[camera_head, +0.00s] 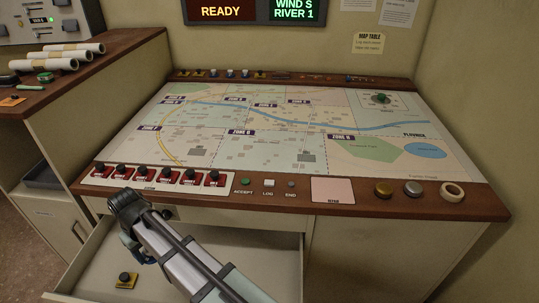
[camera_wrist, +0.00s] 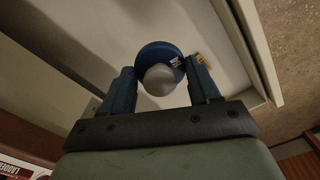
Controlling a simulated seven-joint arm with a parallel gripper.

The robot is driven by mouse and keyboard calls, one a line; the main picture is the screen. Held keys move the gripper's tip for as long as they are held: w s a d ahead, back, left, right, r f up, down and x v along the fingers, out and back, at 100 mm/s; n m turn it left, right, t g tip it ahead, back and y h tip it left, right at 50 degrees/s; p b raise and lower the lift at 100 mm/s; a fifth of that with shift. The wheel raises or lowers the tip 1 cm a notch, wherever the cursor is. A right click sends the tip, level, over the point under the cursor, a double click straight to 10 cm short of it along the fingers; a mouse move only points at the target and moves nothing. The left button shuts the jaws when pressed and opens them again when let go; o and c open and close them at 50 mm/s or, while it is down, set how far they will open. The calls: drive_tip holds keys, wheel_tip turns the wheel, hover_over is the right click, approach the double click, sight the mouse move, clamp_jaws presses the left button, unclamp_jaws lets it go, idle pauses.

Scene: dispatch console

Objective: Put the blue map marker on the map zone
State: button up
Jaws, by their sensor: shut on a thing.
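My gripper (camera_wrist: 162,78) is shut on the blue map marker (camera_wrist: 155,54), a round blue disc with a pale grey rounded knob, held between the two blue fingers. In the head view my gripper (camera_head: 137,252) points down over the open drawer (camera_head: 230,246) at the front of the map table, and the arm hides most of the held marker. The map (camera_head: 225,135) lies on the table above and beyond the gripper, with several labelled zones, a blue river and a yellow road.
A small yellow and black piece (camera_head: 124,280) lies in the drawer. The table's front edge carries red switches (camera_head: 165,175), small buttons, a pink pad (camera_head: 332,190) and a tape roll (camera_head: 452,191). Small pieces line the back ledge (camera_head: 290,76). A side cabinet (camera_head: 75,120) with paper rolls stands left.

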wheel_tip(320, 180, up, 24)
drive_tip(key=w+d+m, duration=0.2)
drive_tip(key=w+d, duration=0.1)
drive_tip(key=w, duration=0.4)
drive_tip(key=w+d+m, duration=0.2)
drive_tip(key=w+d, duration=0.2)
drive_tip(key=w, duration=0.3)
drive_tip(key=m, duration=1.3)
hover_over(302, 152)
wheel_tip(302, 152, down, 4)
drive_tip(key=shift+w+f, duration=0.1)
drive_tip(key=shift+f, duration=5.6)
drive_tip(key=shift+f, duration=0.1)
